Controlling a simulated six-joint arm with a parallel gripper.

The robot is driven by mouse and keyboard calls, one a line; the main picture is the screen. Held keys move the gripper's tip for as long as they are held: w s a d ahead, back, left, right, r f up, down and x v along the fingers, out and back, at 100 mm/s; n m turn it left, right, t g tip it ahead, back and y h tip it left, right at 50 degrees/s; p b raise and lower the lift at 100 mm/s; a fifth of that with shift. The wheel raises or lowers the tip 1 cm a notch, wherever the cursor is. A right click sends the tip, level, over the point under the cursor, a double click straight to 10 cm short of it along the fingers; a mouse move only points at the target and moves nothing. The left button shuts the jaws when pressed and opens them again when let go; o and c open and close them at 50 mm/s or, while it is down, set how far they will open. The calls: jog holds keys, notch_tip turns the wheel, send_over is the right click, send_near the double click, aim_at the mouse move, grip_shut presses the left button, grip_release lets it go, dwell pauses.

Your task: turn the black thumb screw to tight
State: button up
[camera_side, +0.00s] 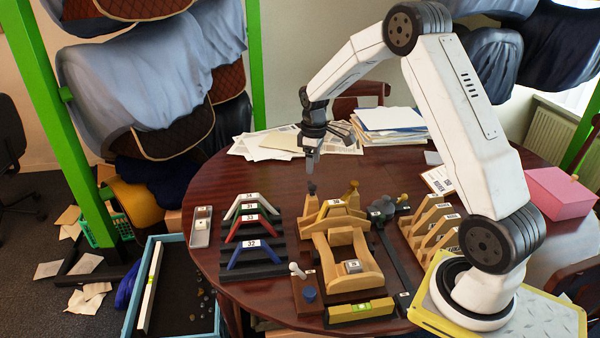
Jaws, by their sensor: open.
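The black thumb screw (311,188) appears as a small dark knob standing upright at the back left of the wooden saddle fixture (340,250). A yellow gauge piece (331,207) lies across the back of the fixture, and a brass-coloured knob (351,187) stands at its right. My gripper (311,167) points down just above the black screw, apart from it, with a small gap between. The gripper is open and empty. At this size I cannot tell how tight the screw is.
A black rack (250,268) of coloured gauges stands left; a slotted wooden rack (428,228) stands right. In front are a yellow spirit level (360,310) and a brown block with a blue knob (309,294).

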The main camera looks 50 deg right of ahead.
aim_at(313, 186)
jog(key=shift+f, duration=3.8)
grip_shut()
